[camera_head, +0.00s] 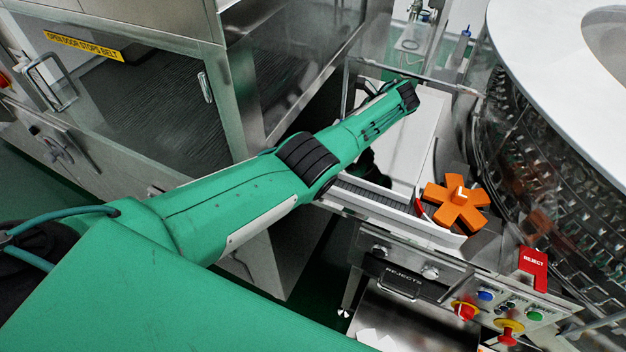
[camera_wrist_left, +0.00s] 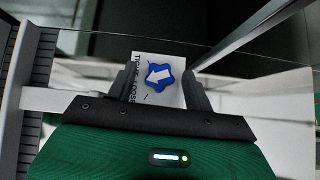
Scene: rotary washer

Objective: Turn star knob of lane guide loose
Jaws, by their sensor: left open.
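The blue star knob (camera_wrist_left: 161,84) with a white arrow shows in the left wrist view, on a white label plate (camera_wrist_left: 141,61) with dark lettering. Its arrow points to the left of that picture. My left gripper (camera_wrist_left: 158,73) is open, with one dark finger on either side of the knob. Whether the fingers touch it I cannot tell. In the head view my green left arm reaches across to the upper right; the knob is hidden there and the fingers cannot be made out. My right gripper is not in view.
An orange star wheel (camera_head: 456,203) stands right of my arm, beside the large round washer (camera_head: 540,150). A steel cabinet (camera_head: 130,80) stands left. In the wrist view a metal rail (camera_wrist_left: 245,35) runs close to the right finger.

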